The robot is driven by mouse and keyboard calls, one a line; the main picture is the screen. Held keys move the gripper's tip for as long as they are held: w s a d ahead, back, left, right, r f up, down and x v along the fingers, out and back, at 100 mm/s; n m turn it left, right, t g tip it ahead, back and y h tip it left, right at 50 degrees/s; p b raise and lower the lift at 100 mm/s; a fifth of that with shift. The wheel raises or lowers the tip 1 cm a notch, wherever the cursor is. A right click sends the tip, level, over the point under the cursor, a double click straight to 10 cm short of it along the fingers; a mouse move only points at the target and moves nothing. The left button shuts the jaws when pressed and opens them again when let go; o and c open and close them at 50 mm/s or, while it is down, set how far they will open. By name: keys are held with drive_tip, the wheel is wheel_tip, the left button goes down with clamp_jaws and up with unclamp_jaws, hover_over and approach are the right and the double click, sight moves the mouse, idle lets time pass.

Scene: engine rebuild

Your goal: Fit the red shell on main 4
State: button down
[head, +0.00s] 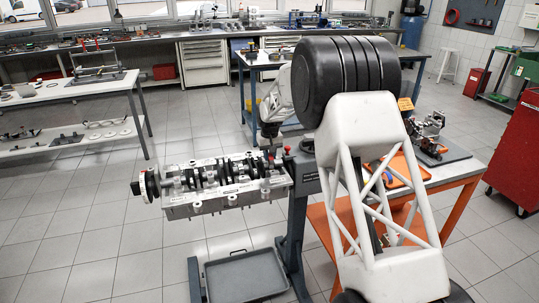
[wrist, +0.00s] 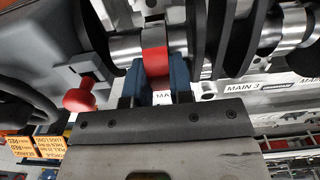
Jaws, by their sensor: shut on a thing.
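In the wrist view my gripper (wrist: 155,78) has its two blue fingers shut on the red shell (wrist: 155,62). The shell is at the shiny crankshaft journal (wrist: 126,46), between dark crank webs. I cannot tell whether it is fully seated there. A label reading MAIN (wrist: 164,95) shows just beyond the gripper, its number hidden; the MAIN 3 label (wrist: 241,88) is to its right. In the head view the engine block (head: 230,200) with its crankshaft is on the stand, and my arm hides most of the right end; the shell cannot be made out there.
A red knob (wrist: 80,97) on the stand is close left of my fingers. In the head view a grey drip tray (head: 247,276) lies under the block. A table with an orange tray (head: 402,168) and a small engine assembly (head: 428,130) stands right, behind my arm.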

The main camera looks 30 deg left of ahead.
drive_tip(key=shift+f, duration=0.25)
idle(3.8)
drive_tip(key=shift+r, duration=0.25)
idle(0.5)
drive_tip(key=c, duration=1.2)
unclamp_jaws()
drive_tip(key=shift+c, duration=0.2)
drive_tip(key=shift+r, duration=1.5)
drive_tip(key=o, duration=0.5)
drive_tip(key=shift+o, duration=0.2)
